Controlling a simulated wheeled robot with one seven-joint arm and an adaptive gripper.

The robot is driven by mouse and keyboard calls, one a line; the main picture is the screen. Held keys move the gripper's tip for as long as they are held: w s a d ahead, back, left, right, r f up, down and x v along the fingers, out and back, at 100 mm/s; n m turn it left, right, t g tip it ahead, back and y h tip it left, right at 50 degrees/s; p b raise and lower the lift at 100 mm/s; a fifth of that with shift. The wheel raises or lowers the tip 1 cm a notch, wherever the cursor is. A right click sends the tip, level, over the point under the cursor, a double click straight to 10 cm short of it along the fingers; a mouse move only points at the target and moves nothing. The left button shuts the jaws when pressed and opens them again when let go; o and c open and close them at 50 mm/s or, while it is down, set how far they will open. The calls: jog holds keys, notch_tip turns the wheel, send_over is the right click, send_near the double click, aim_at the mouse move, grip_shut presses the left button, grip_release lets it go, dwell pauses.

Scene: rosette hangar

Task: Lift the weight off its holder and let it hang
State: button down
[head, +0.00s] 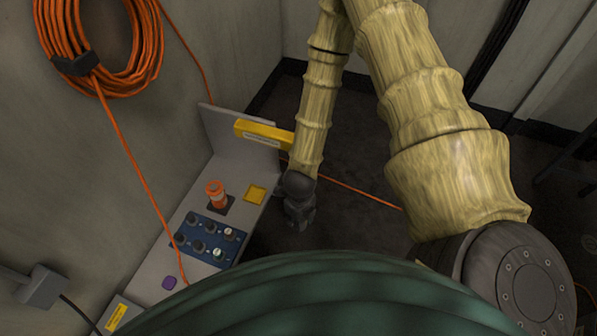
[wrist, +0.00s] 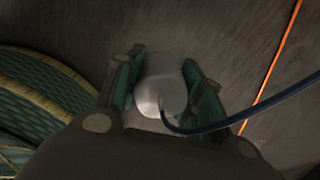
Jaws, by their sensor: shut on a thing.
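A pale grey-white rounded cylinder (wrist: 160,88), apparently the weight, sits between the two fingers of my gripper (wrist: 162,62) in the wrist view. The fingers lie along its two sides, and my gripper is shut on it. A dark blue cord (wrist: 235,117) runs from the cylinder's near end up to the right. In the head view my gripper (head: 299,208) points down just right of the grey bench, over the dark floor. The cylinder cannot be made out there. I cannot identify a holder or tell whether the cylinder touches one.
A yellow bar (head: 262,134) reaches close to my arm. An orange cable (head: 362,190) crosses the open floor.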

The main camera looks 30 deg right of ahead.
jog(key=w+d+p, duration=0.4)
jog(key=w+d, duration=0.3)
jog(key=d, duration=0.1)
jog(key=shift+d, duration=0.35)
dwell(1.3)
jog(key=shift+f, duration=0.2)
jog(key=shift+f, duration=0.35)
jog(key=shift+f+b, duration=0.35)
jog(key=shift+b, duration=0.05)
jog(key=shift+f, duration=0.35)
jog(key=shift+f+b, duration=0.7)
jog(key=shift+f, duration=0.3)
jog(key=shift+f, duration=0.35)
jog(key=shift+f+b, duration=0.85)
jog(key=shift+f, duration=0.5)
jog(key=shift+f, duration=0.35)
